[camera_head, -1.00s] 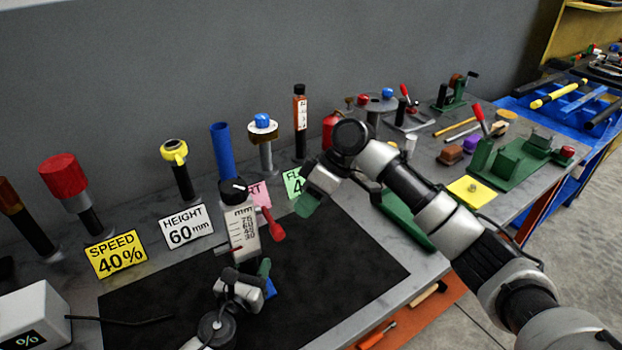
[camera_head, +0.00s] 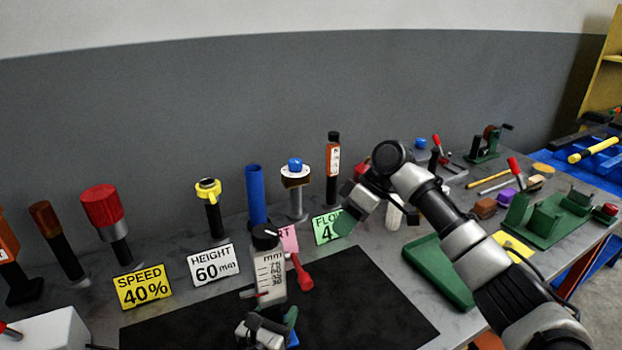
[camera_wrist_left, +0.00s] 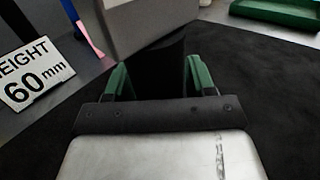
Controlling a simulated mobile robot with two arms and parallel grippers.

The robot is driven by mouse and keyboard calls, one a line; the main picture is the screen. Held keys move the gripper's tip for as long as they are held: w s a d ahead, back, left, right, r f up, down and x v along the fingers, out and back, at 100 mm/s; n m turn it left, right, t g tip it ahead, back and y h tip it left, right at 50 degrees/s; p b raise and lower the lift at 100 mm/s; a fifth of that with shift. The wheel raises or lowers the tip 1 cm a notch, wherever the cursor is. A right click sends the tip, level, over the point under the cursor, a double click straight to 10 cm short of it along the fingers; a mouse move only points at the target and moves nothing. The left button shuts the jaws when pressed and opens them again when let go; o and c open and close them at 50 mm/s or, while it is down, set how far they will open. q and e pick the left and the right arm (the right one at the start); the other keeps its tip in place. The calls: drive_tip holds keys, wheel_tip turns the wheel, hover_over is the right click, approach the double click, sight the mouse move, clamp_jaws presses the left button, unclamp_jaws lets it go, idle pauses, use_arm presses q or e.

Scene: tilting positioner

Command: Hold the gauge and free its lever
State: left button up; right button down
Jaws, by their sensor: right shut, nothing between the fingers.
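The gauge (camera_head: 270,275) stands upright on the black mat, with a pale "mm" scale, a black knob on top and a red pointer at its left. Its red lever (camera_head: 301,273) slants at its right side. My left gripper (camera_head: 292,320) is low in front of the gauge. My right gripper (camera_head: 345,222) is shut and empty, up and to the right of the lever.
Sign cards for speed (camera_head: 143,287), height (camera_head: 213,262) and flow (camera_head: 326,229) stand behind the black mat (camera_head: 375,300). Several upright tools, including a blue tube (camera_head: 256,195), line the back. A green tray (camera_head: 440,270) lies right. The mat right of the gauge is clear.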

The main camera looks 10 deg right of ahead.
use_arm(q)
drive_tip(key=shift+o, duration=1)
drive_tip(key=shift+f, duration=0.15)
